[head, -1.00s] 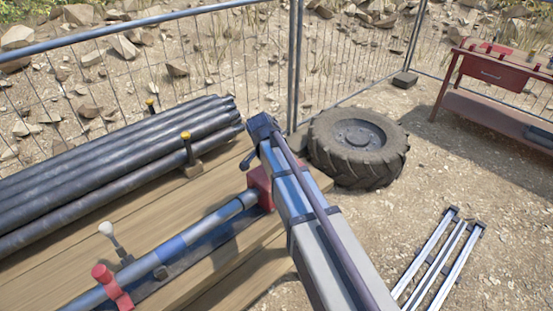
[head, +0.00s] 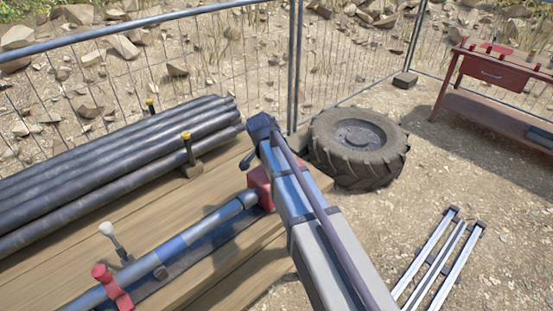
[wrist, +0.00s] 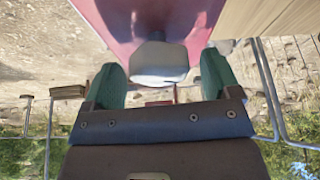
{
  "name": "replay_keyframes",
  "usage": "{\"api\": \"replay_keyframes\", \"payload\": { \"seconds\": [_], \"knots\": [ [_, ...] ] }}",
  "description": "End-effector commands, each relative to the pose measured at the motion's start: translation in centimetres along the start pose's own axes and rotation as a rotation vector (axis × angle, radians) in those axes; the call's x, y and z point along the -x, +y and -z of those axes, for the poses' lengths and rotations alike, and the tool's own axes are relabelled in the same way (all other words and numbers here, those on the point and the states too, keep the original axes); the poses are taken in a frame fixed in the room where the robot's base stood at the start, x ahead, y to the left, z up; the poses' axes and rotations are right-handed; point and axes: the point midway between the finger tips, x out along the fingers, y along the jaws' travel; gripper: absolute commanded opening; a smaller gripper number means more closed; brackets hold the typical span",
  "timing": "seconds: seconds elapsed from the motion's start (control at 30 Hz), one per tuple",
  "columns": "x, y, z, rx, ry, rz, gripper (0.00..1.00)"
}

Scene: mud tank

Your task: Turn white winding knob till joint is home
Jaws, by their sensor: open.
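In the wrist view, the white winding knob (wrist: 158,62) sits on the end of a red block (wrist: 115,20). My gripper (wrist: 163,82) is open, with one green finger pad on each side of the knob. I cannot tell whether either pad touches it. In the head view, the red block (head: 262,186) shows at the right end of a blue-banded pipe (head: 175,247) on the wooden bench. The pipe's joint with the block is partly covered by my arm. The knob and my gripper are hidden behind my arm there.
A lever with a white ball (head: 106,229) and a red clamp (head: 112,286) stand along the pipe. Dark pipes (head: 110,150) are stacked behind. Wire fence encloses the back.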

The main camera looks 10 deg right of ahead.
Motion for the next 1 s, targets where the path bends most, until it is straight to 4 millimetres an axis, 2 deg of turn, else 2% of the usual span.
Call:
{"api": "replay_keyframes", "payload": {
  "seconds": [0.17, 0.4, 0.5, 0.6, 1.0],
  "knots": [
    [2.3, 0.0, 0.2, 0.001, 0.000, 0.000, 0.82],
    [8.5, 0.1, 0.5, 0.002, 0.000, 0.001, 0.82],
    [10.4, 0.0, 0.4, 0.001, 0.000, 0.001, 0.82],
    [11.1, 0.0, 0.2, 0.001, 0.000, 0.000, 0.82],
    [10.8, 0.1, 0.2, -0.003, 0.000, -0.001, 0.82]
  ]
}}
